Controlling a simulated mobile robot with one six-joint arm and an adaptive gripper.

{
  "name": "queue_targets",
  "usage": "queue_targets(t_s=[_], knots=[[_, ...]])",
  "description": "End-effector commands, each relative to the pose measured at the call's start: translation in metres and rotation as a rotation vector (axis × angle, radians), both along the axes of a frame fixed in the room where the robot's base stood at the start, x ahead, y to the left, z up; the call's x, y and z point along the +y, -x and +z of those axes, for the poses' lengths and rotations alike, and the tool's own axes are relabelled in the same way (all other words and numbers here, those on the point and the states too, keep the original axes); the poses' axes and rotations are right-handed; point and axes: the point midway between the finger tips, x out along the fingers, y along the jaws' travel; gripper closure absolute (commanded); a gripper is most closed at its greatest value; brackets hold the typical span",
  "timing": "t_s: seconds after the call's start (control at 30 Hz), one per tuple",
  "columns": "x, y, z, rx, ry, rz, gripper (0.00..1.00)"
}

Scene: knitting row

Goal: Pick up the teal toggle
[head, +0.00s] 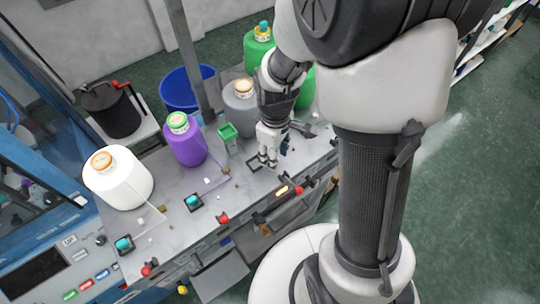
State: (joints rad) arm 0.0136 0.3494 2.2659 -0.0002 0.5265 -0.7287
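Two small teal toggles show on the grey worktop, each on a dark square base: one at the front left (123,244) and one near the middle (194,201). My gripper (268,162) points down over the worktop, to the right of both and apart from them. A third dark square (253,164) lies right beside its fingertips. No toggle is clearly visible on that square, and the fingers may hide one. The fingers are too small in view to tell whether they are open or hold something.
White (118,182), purple (185,145) and grey (240,103) yarn cones stand along the back, with green ones behind my arm. A small green box (228,138) stands left of my gripper. Red knobs (222,219) line the front edge. A blue bin (188,88) stands behind.

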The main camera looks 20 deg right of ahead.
Motion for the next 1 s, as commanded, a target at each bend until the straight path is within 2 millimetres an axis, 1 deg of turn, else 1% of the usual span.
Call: queue_targets(t_s=[0.1, 0.2, 0.47, 0.9, 1.0], knots=[[-0.001, 0.000, -0.018, 0.004, 0.000, 0.000, 0.63], [-0.001, 0.000, -0.026, 0.003, 0.000, 0.000, 0.63], [-0.001, -0.001, -0.027, -0.001, -0.001, 0.000, 0.64], [-0.001, -0.001, -0.027, 0.000, 0.000, 0.000, 0.93], [-0.001, -0.001, -0.027, 0.000, 0.000, 0.000, 0.95]])
